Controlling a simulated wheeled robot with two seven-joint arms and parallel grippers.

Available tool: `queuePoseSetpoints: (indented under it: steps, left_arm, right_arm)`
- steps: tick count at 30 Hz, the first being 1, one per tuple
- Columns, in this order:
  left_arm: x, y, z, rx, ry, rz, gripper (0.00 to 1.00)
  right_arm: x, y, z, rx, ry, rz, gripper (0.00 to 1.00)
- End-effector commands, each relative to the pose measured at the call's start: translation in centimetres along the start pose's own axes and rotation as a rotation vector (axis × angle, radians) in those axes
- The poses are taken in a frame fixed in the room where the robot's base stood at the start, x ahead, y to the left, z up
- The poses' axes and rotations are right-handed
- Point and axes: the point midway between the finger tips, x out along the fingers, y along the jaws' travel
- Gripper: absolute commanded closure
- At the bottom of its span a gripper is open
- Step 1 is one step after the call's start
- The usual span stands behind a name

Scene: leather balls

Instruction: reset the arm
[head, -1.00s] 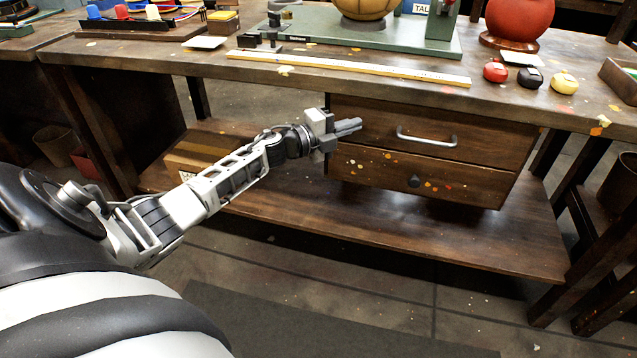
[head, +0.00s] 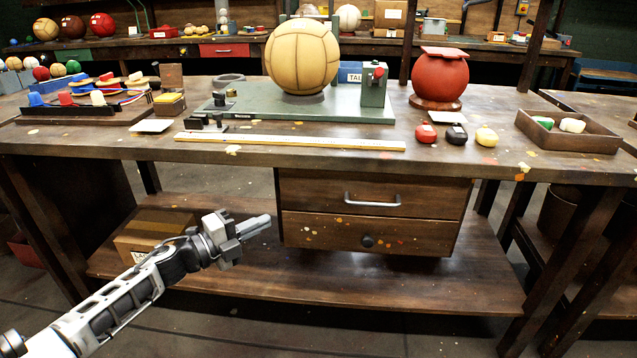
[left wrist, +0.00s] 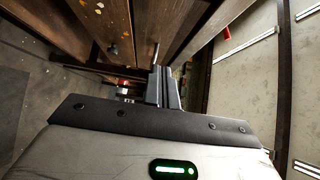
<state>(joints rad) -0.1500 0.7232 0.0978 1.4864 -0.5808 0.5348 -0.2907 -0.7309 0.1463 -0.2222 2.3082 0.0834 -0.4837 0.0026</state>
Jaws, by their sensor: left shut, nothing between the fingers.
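My left gripper (head: 256,226) is shut and empty in the head view. It is in front of the workbench (head: 300,150), below the tabletop and to the left of the drawers. Its fingers point right. In the left wrist view the shut fingers (left wrist: 162,88) show at the middle, with dark wood beyond them. My right gripper is not in view.
Two wooden drawers, the upper (head: 372,197) with a bar handle, hang under the tabletop near my gripper. A cardboard box (head: 150,236) stands on the lower shelf. A tan ball (head: 302,56) and a red ball (head: 440,80) stand on the workbench.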

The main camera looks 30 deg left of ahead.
Motion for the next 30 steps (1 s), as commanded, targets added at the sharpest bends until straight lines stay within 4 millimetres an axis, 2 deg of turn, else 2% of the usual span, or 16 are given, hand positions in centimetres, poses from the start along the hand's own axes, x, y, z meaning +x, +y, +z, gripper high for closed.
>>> queuePoseSetpoints:
  steps: [5,8,11,15,18,21,25,27,30]
  left_arm:
    - [0.0,0.0,-0.2,-0.007,-0.001,0.0,1.0]
    - [0.0,0.5,-2.1,-0.105,-0.025,0.001,1.0]
    - [-0.5,1.6,-6.7,-0.361,-0.104,0.016,1.0]
    - [-2.6,3.3,-15.7,-0.875,-0.28,0.102,1.0]
    - [-4.5,3.6,-21.7,-1.198,-0.393,0.191,1.0]
    - [-6.1,3.2,-26.5,-1.438,-0.475,0.275,1.0]
    - [-7.2,2.6,-30.2,-1.616,-0.532,0.35,1.0]
    - [-7.5,2.5,-31.1,-1.658,-0.545,0.369,1.0]
    - [-7.5,2.5,-31.2,-1.664,-0.547,0.372,1.0]
  right_arm:
    - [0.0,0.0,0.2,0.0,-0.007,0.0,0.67]
    - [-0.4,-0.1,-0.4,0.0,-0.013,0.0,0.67]
    - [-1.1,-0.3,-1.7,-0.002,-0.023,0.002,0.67]
    - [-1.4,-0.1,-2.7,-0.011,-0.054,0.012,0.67]
    - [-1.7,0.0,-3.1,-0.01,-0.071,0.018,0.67]
    - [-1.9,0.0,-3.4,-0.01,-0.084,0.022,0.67]
    - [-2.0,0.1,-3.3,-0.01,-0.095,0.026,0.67]
    - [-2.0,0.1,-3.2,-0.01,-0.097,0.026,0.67]
    - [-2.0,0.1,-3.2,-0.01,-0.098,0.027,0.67]
